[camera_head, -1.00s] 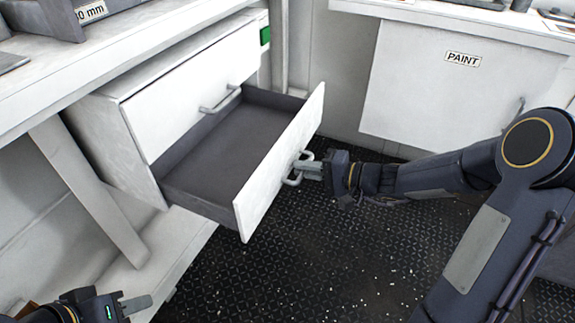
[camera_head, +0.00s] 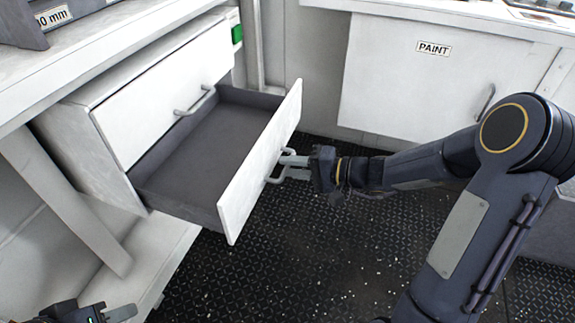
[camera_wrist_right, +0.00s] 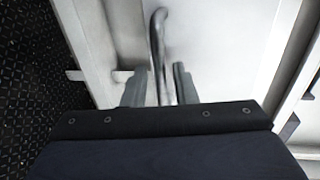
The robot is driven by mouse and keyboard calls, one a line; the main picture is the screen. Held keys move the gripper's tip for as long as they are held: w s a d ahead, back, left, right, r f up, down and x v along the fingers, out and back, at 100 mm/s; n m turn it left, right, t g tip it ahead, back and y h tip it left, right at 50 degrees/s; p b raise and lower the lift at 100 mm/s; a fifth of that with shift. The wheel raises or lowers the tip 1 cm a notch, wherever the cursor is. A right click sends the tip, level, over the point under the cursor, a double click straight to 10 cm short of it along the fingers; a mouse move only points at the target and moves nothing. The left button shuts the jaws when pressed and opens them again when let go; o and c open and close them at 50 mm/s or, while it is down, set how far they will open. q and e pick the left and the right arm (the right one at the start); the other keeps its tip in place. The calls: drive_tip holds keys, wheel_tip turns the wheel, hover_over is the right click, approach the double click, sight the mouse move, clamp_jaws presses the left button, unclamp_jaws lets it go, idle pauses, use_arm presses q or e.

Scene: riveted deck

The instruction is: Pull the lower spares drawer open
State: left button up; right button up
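The lower spares drawer (camera_head: 262,165) stands well out of its white cabinet, and its dark inside is empty. Its bar handle (camera_head: 273,178) is on the front panel. My right gripper (camera_head: 290,167) is at this handle with its fingers spread apart. In the right wrist view the handle (camera_wrist_right: 157,35) runs between the two fingers (camera_wrist_right: 160,88), which look clear of it on both sides. My left gripper (camera_head: 121,313) is low at the left edge, partly cut off and away from the drawer; its finger opening is unclear.
The upper drawer (camera_head: 165,95) is shut above the open one. A white worktop (camera_head: 110,60) runs over the cabinet. A white cupboard labelled PAINT (camera_head: 420,90) stands at the back right. Dark riveted floor (camera_head: 290,260) is free in front of the drawer.

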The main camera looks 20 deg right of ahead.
drive_tip(key=p+v, duration=0.1)
drive_tip(key=v, duration=0.5)
drive_tip(key=shift+s+d, duration=0.2)
drive_tip(key=s+a+r+n+g+h, duration=0.1)
drive_tip(key=s+a+r+n+g, duration=0.15)
drive_tip(key=s, duration=0.35)
drive_tip(key=s+a+r+n+g+h, duration=0.1)
drive_tip(key=s+a+r+n+g, duration=0.15)
drive_tip(key=s, duration=0.25)
drive_tip(key=s+d+f+t+h, duration=0.25)
drive_tip(key=s+h, duration=0.45)
drive_tip(key=s, duration=0.4)
wheel_tip(320, 180, up, 30)
drive_tip(key=g+p, duration=0.1)
drive_tip(key=p, duration=2.8)
drive_tip(key=shift+d+f+n, duration=0.25)
drive_tip(key=shift+d+n, duration=0.05)
drive_tip(key=shift+d, duration=0.15)
